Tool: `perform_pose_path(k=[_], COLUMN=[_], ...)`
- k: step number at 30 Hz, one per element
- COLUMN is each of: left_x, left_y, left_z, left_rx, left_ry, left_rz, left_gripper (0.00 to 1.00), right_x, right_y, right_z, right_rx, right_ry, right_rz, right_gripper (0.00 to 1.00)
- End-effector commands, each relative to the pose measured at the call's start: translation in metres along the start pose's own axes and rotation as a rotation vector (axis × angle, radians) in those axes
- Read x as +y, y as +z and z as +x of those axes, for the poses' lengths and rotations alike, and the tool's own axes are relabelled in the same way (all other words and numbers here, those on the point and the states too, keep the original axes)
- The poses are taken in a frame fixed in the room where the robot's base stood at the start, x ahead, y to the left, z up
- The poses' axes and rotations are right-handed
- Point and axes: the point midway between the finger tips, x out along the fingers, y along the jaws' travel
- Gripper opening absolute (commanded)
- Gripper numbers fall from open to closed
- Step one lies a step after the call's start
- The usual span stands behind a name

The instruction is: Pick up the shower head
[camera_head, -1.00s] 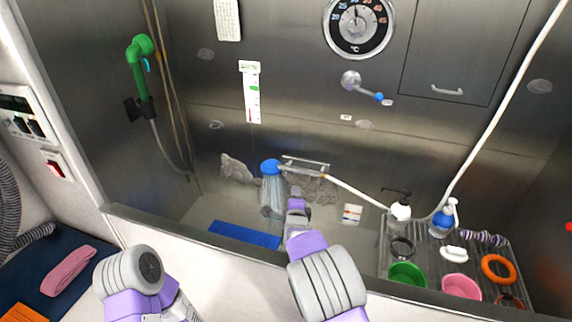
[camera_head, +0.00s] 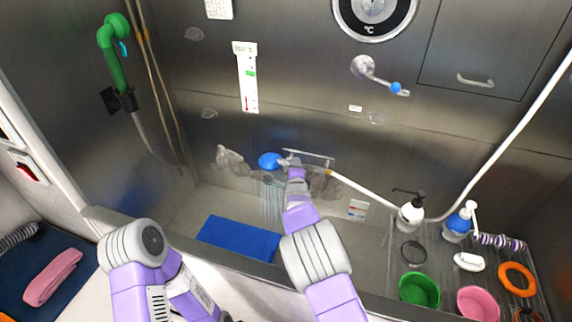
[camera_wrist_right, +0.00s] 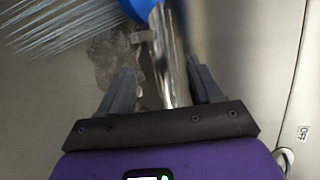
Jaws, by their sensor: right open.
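A blue shower head (camera_head: 270,160) sprays water in the tub, with a white hose running right from its handle. In the right wrist view its blue head (camera_wrist_right: 143,8) is at the top edge, and its shiny handle (camera_wrist_right: 170,60) runs down between the two fingers. My right gripper (camera_wrist_right: 160,68) is open, one finger on each side of the handle, not closed on it. In the head view the gripper (camera_head: 294,166) is at the shower head's right and hides part of the handle. My left arm shows at the lower left; its gripper is out of view.
A green shower head (camera_head: 112,55) hangs in a holder on the left wall. A blue mat (camera_head: 238,238) lies on the tub floor. At right, a rack holds bottles, a green bowl (camera_head: 419,290) and a pink bowl (camera_head: 478,304). The tub's front edge lies below my right arm.

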Motion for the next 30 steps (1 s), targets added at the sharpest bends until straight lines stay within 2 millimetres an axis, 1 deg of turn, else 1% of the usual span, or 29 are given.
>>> perform_pose_path(k=[1, 3, 9, 19, 30], left_x=[-0.001, -0.001, -0.001, -0.001, -0.001], left_y=[0.0, 0.0, 0.0, 0.0, 0.0], left_z=[0.001, 0.002, 0.004, 0.004, 0.004], left_rx=[0.0, 0.0, 0.0, 0.0, 0.0], left_ry=[0.0, 0.0, 0.0, 0.0, 0.0], left_rz=[0.0, 0.0, 0.0, 0.0, 0.0], left_gripper=[0.43, 0.43, 0.43, 0.43, 0.43], right_x=[0.001, 0.001, 0.0, 0.0, 0.0], right_y=[0.001, 0.001, 0.001, 0.001, 0.001], right_z=[0.007, 0.016, 0.033, 0.036, 0.035], right_rx=[0.0, 0.0, 0.0, 0.0, 0.0], right_ry=[-0.001, 0.0, 0.0, 0.0, 0.001], right_rz=[-0.003, -0.004, -0.001, 0.001, 0.001], right_gripper=[0.64, 0.64, 0.64, 0.64, 0.08])
